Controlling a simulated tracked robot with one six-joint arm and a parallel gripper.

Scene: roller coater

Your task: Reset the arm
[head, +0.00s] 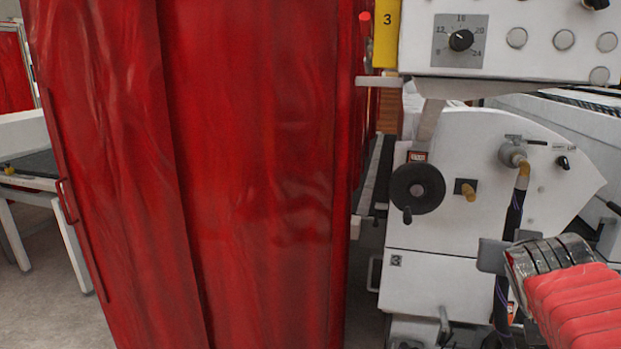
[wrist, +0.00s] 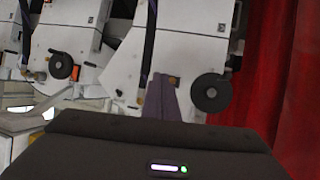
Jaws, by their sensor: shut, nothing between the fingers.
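My gripper (wrist: 162,80) shows in the wrist view as narrow grey-purple fingers rising from a dark housing with a small lit indicator. The fingers are together and empty. They overlap the white machine front in the picture, left of a black handwheel (wrist: 211,92); I cannot tell how far off they are. In the head view my arm, with a red ribbed sleeve and a metallic band, enters at the lower right in front of the white roller coater (head: 450,225). The fingers cannot be made out clearly there.
A tall red curtain (head: 250,170) fills the left and middle of the head view. A control panel with a dial (head: 461,40) overhangs the machine. The handwheel (head: 417,188) and a hose (head: 515,215) stick out of its front. Floor (head: 55,270) shows at left.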

